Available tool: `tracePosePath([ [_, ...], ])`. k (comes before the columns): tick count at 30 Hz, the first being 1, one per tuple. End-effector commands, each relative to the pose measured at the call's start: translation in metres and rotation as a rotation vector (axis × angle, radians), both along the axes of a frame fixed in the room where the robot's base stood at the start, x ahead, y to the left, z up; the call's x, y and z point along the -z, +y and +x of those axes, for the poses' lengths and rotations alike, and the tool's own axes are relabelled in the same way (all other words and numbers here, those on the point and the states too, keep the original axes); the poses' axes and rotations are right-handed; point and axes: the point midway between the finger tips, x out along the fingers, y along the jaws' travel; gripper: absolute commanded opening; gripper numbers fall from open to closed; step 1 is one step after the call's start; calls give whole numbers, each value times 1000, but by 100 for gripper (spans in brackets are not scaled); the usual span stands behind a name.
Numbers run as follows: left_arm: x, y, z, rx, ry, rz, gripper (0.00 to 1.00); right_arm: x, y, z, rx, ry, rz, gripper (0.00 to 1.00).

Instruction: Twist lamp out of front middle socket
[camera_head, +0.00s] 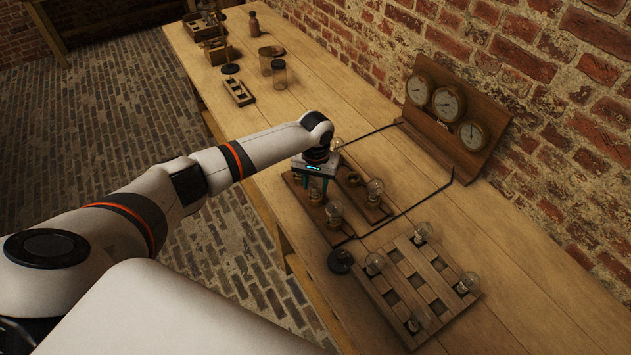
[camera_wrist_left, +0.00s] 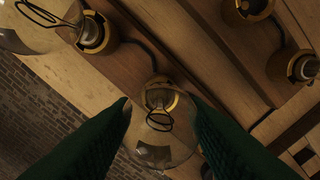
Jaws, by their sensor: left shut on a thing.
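My left gripper (camera_head: 316,190) points down over the front strip of the wooden lamp board (camera_head: 328,233). In the left wrist view its two dark green fingers (camera_wrist_left: 163,118) are shut on a clear glass lamp (camera_wrist_left: 155,152) with a dark filament. The lamp's base is at the brass-rimmed front middle socket (camera_wrist_left: 160,84); I cannot tell whether it is still threaded in. Another lamp (camera_head: 334,208) stands in the neighbouring front socket. On the back strip are a lamp (camera_head: 375,187), a lamp (camera_head: 337,144) and a socket without a bulb (camera_head: 353,179). My right gripper is not in view.
A slatted wooden rack (camera_head: 418,275) with several lamps lies to the lower right, beside a round black object (camera_head: 340,261). A gauge panel (camera_head: 458,110) stands by the brick wall. Jars (camera_head: 279,74) and crates (camera_head: 205,35) stand at the far end.

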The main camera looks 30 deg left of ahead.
Motion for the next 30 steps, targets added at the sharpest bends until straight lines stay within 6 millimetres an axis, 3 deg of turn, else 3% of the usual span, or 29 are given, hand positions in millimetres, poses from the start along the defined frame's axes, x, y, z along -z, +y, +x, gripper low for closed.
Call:
tracePosePath([
  [30, -2, 0, -1, -453, 3, -1, 13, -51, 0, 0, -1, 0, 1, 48],
])
